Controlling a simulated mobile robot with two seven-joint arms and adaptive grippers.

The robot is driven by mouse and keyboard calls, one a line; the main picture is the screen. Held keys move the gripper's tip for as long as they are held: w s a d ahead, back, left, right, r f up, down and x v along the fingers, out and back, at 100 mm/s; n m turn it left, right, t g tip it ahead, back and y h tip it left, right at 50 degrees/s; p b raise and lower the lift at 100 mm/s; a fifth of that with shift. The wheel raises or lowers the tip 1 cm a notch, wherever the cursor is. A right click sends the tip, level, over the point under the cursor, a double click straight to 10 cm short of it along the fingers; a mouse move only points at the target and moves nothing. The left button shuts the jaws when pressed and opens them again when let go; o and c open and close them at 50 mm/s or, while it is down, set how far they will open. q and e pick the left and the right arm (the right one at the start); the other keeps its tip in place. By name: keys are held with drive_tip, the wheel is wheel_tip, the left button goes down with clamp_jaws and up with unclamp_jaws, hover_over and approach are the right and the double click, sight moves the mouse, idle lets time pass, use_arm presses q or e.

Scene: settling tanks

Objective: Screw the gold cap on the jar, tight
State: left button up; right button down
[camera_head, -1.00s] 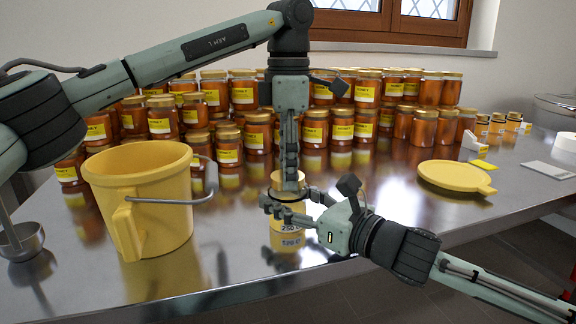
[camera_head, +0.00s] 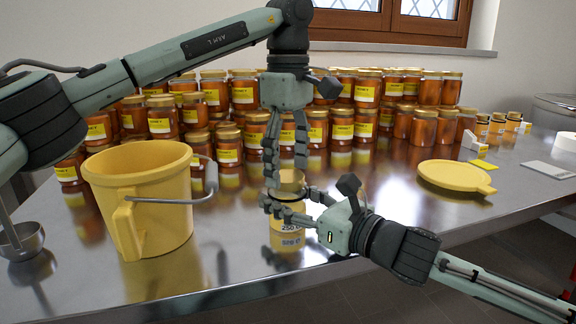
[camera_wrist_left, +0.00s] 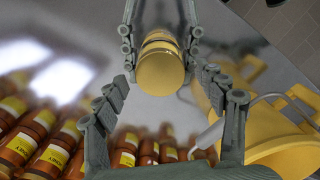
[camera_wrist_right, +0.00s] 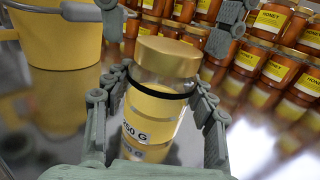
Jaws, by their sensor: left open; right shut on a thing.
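My right gripper (camera_head: 291,207) is shut around the jar's body. My left gripper (camera_head: 287,168) is open, pointing down directly over the cap. Its fingers lie either side of the cap (camera_wrist_left: 160,70) in the left wrist view, apart from it. How tight the cap is cannot be seen.
A yellow bucket (camera_head: 160,200) with a wire handle stands left of the jar. A yellow lid (camera_head: 452,176) lies to the right. Rows of filled honey jars (camera_head: 243,92) line the back. The table between the jar and the lid is mostly bare.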

use_arm(q)
wheel_tip(320, 180, up, 4)
drive_tip(key=shift+r, duration=0.1)
drive_tip(key=shift+c, duration=0.3)
drive_tip(key=n, duration=0.3)
drive_tip(key=r+n, duration=0.1)
drive_tip(key=n, duration=0.2)
drive_tip(key=shift+r+n, duration=0.2)
drive_tip(key=shift+n, duration=0.1)
drive_tip(key=n, duration=0.2)
drive_tip(key=r+n, duration=0.1)
drive_tip(key=shift+n, duration=0.4)
drive_tip(key=n, duration=0.3)
drive_tip(key=shift+r+n, duration=0.35)
drive_tip(key=shift+n, duration=0.05)
drive_tip(key=shift+f, duration=0.1)
drive_tip(key=shift+f, duration=3.95)
drive_tip(key=shift+c, duration=0.2)
